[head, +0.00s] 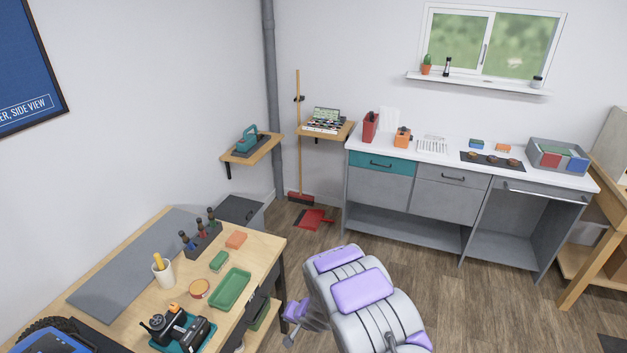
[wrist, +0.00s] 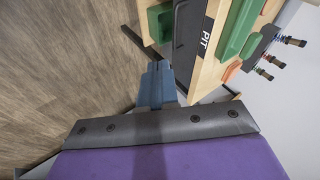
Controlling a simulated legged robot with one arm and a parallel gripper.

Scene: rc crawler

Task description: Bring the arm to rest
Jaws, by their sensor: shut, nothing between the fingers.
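My arm, with grey links and purple panels, is folded at the bottom middle of the head view, just right of the wooden workbench (head: 120,290). In the wrist view my gripper (wrist: 158,68) shows as blue-grey fingers close together, shut and empty. It is beside the bench's edge, over the wood floor, and does not visibly touch the bench. A purple panel with a dark bolted strip fills the bottom of the wrist view.
The bench holds a green tray (head: 231,289), a teal tray with a dark device (head: 178,327), a cup (head: 163,272) and a tool holder (head: 203,240). A grey counter (head: 380,190) stands along the back wall.

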